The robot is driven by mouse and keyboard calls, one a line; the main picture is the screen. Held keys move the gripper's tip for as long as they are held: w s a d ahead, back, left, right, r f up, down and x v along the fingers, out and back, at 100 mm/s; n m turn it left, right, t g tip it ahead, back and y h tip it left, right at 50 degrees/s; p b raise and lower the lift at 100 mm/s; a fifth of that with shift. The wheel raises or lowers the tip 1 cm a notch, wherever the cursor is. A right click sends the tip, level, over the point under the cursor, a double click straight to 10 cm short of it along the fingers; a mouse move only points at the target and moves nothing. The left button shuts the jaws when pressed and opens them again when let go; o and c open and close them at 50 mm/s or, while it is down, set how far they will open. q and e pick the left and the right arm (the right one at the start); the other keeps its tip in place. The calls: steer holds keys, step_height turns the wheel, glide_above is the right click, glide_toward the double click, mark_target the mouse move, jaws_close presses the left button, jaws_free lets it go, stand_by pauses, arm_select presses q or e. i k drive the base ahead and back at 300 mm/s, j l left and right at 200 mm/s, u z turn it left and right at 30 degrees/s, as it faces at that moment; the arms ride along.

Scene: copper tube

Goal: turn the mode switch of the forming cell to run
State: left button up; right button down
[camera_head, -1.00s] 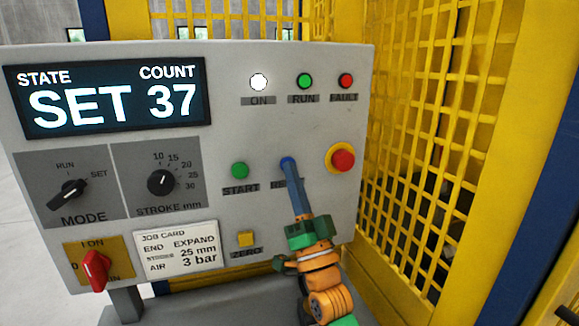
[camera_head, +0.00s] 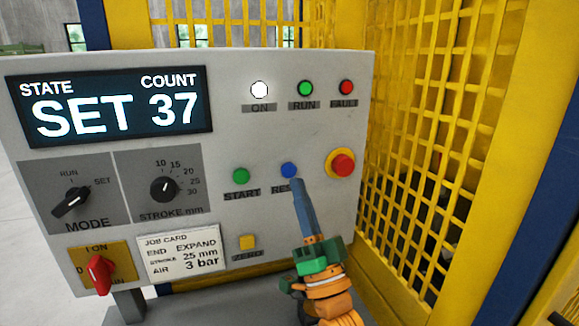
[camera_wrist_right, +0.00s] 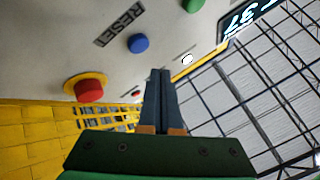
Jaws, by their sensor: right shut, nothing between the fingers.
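The mode switch (camera_head: 72,201) is a black knob on a grey plate at the lower left of the panel, marked RUN and SET. Its white pointer line aims up and right, toward SET. The display (camera_head: 110,104) reads SET 37. My right gripper (camera_head: 298,182) is shut and empty, its tip just below the blue reset button (camera_head: 289,170) in the head view. In the right wrist view its closed fingers (camera_wrist_right: 160,75) stand apart from the blue button (camera_wrist_right: 138,43). My left gripper is in neither view.
The panel also carries a stroke knob (camera_head: 164,186), a green start button (camera_head: 241,176), a red emergency stop (camera_head: 343,162), a yellow zero button (camera_head: 247,242) and a red rotary switch (camera_head: 100,274). Yellow mesh guarding (camera_head: 420,130) stands close on the right.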

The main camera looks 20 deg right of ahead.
mark_target(75, 197)
steer(key=k+l, duration=0.1)
steer(key=k, duration=0.4)
steer(key=k+l, duration=0.1)
steer(key=k, duration=0.4)
